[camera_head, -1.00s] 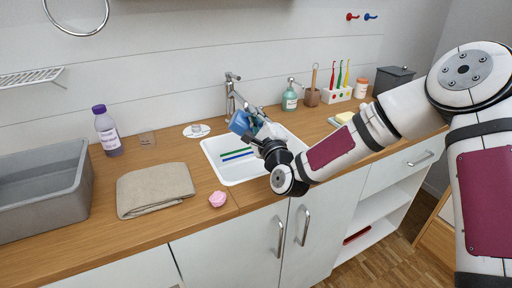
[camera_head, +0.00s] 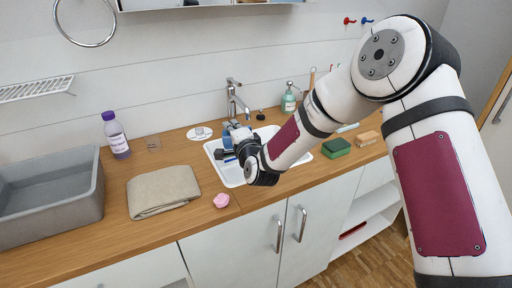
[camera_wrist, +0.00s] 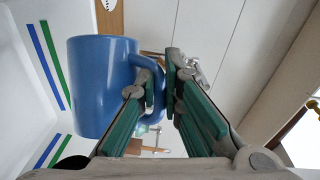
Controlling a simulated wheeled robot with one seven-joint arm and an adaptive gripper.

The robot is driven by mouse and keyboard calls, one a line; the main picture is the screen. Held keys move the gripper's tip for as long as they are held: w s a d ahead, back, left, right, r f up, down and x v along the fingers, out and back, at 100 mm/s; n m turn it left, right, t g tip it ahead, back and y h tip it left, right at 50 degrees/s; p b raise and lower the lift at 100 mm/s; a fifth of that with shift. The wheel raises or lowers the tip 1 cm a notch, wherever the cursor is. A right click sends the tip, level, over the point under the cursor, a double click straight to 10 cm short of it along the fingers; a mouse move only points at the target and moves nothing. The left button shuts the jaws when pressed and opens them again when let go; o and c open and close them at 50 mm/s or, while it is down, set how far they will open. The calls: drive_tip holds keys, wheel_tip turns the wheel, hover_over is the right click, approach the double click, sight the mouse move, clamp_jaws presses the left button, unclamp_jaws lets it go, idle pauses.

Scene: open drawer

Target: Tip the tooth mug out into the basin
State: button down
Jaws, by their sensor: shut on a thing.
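The blue mug (camera_wrist: 100,85) fills the left of the wrist view, its handle (camera_wrist: 155,85) between the fingers. My gripper (camera_wrist: 166,80) is shut on that handle. In the head view the mug (camera_head: 227,139) is partly hidden by my gripper (camera_head: 238,137), over the left part of the white basin (camera_head: 228,176). I cannot tell how far the mug is tilted, and its inside does not show. My arm hides much of the basin's right side.
The tap (camera_head: 234,98) stands behind the basin, close to the mug. A folded cloth (camera_head: 163,191), pink lump (camera_head: 221,201), purple-capped bottle (camera_head: 116,135) and grey tub (camera_head: 45,195) are to the left. A green sponge (camera_head: 336,148) and a tan block (camera_head: 367,138) are right.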

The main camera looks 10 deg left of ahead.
drive_tip(key=a+f+n+h, duration=0.1)
drive_tip(key=a+n, duration=0.1)
drive_tip(key=a+f+n+g+h+p, duration=0.1)
drive_tip(key=a+f+n, duration=0.1)
drive_tip(key=s+a+f+n+h+p, duration=0.1)
drive_tip(key=a+f+n, duration=0.1)
drive_tip(key=shift+f+n+g+h, duration=0.2)
drive_tip(key=shift+n+g+h, duration=0.1)
drive_tip(key=shift+n+h, duration=0.1)
drive_tip(key=a+r+p, duration=0.1)
drive_tip(key=a+r+n+h+p, duration=0.1)
drive_tip(key=p, duration=0.1)
drive_tip(key=a+r+n+p, duration=0.1)
drive_tip(key=shift+s+h, duration=0.25)
drive_tip(key=shift+h, duration=0.15)
drive_tip(key=shift+a+f+n+p, duration=0.25)
drive_tip(key=shift+f+n+p, duration=0.1)
drive_tip(key=shift+n, duration=0.15)
drive_tip(key=shift+a+f+n+h, duration=0.2)
drive_tip(key=shift+a+n+h, duration=0.45)
drive_tip(key=shift+n+h, duration=0.25)
